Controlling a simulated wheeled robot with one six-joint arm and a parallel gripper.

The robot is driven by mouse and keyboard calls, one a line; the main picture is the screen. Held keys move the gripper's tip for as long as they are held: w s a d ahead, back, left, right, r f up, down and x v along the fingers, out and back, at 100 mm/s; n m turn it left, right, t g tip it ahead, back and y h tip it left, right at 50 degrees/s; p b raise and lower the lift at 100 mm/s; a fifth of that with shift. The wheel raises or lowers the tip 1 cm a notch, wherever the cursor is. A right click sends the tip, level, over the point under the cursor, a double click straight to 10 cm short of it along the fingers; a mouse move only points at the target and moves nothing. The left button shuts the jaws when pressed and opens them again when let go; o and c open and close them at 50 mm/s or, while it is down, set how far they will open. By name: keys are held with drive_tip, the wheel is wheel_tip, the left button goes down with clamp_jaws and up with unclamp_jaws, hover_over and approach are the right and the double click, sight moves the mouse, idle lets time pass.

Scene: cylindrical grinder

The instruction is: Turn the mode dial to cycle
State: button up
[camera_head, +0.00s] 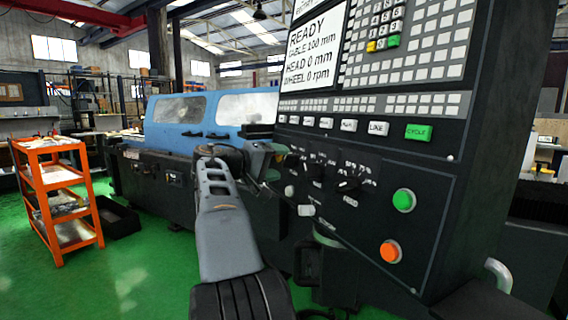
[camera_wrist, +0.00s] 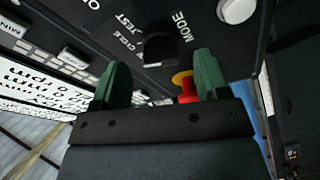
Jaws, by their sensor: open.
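The black mode dial (camera_wrist: 158,46) is on the dark panel in the wrist view, with the words MODE, TEST and CYCLE printed around it. Which mark it points at is hard to tell. My gripper (camera_wrist: 160,62) is open, its two green fingers on either side of the dial with gaps showing. I cannot tell how far the fingertips are from the panel. In the head view my gripper (camera_head: 272,162) is at the left end of the panel's dial row, and the mode dial is not clear there.
The control panel (camera_head: 450,185) carries a FEED dial (camera_head: 349,186), a green button (camera_head: 403,200), an orange button (camera_head: 390,251) and a green CYCLE key (camera_head: 418,132). The screen (camera_head: 316,45) reads READY. An orange cart (camera_head: 52,190) stands at left on open green floor.

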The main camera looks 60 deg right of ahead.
drive_tip(key=v, duration=1.1)
drive_tip(key=shift+p, duration=0.4)
drive_tip(key=shift+w+d, duration=0.1)
drive_tip(key=shift+d, duration=0.05)
